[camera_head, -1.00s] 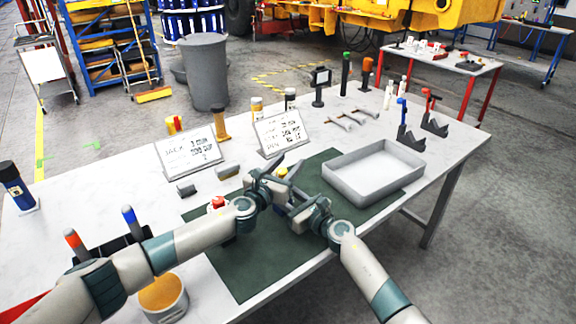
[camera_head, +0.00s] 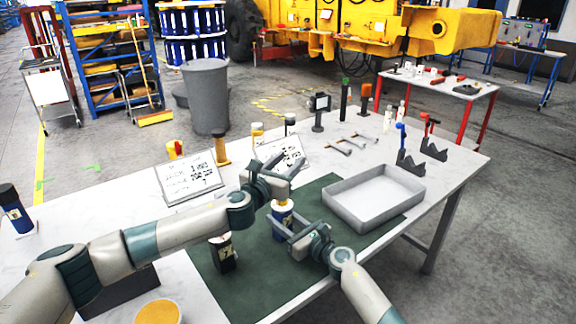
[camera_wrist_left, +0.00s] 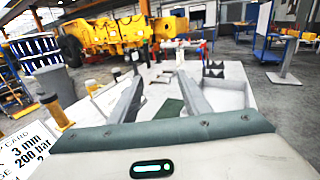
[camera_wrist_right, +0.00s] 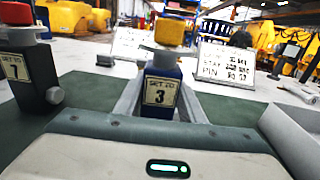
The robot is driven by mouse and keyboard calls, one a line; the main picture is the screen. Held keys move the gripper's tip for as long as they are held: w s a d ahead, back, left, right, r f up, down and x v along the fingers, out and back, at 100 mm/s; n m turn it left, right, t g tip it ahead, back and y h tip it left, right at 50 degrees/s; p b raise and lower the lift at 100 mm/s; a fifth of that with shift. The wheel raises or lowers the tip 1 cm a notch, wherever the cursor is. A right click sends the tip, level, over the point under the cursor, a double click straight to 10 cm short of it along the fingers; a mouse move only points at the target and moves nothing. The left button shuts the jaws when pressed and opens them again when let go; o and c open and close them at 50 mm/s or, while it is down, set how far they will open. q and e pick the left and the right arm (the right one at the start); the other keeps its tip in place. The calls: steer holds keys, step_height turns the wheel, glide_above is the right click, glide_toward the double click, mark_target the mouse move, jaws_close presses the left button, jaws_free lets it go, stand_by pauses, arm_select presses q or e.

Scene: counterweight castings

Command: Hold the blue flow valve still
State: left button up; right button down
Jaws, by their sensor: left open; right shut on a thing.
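The blue flow valve (camera_head: 283,216) stands upright on the green mat (camera_head: 262,276). In the right wrist view the blue valve (camera_wrist_right: 161,92) has a yellow cap and a plate reading "SET TO 3". My right gripper (camera_head: 282,227) is shut around its body, one finger on each side. My left gripper (camera_head: 284,166) is open and empty above the valve, apart from its cap; its open fingers show in the left wrist view (camera_wrist_left: 160,90). A black valve (camera_head: 222,254) stands to the left; the right wrist view shows its red cap and "SET TO 7" plate (camera_wrist_right: 14,68).
A grey tray (camera_head: 330,196) lies right of the mat. Sign cards (camera_head: 189,178) stand behind at the left. A tub with an orange top (camera_head: 158,312) is at the front left. My left arm passes over the table's left part. Tool stands (camera_head: 409,160) are at the far right.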

arm_select(q)
steer(key=shift+f, duration=0.15)
steer(key=s+f+y, duration=0.1)
steer(key=f, duration=0.1)
steer(key=s+f+n+t+y, duration=0.1)
steer(key=s+f, duration=0.1)
steer(key=s+f+n+y, duration=0.1)
steer(key=s+y, duration=0.1)
steer(key=shift+a+f, duration=0.35)
steer(key=shift+f, duration=0.05)
steer(key=s+a+f+n+t+y, duration=0.1)
steer(key=s+f+n+y, duration=0.2)
steer(key=s, duration=0.4)
steer(key=shift+a+f+y, duration=0.3)
steer(key=shift+f+y, duration=0.1)
steer(key=shift+f, duration=0.1)
steer(key=shift+w, duration=0.1)
steer(key=w, duration=1.2)
steer(key=shift+d, duration=0.3)
steer(key=c, duration=1.1)
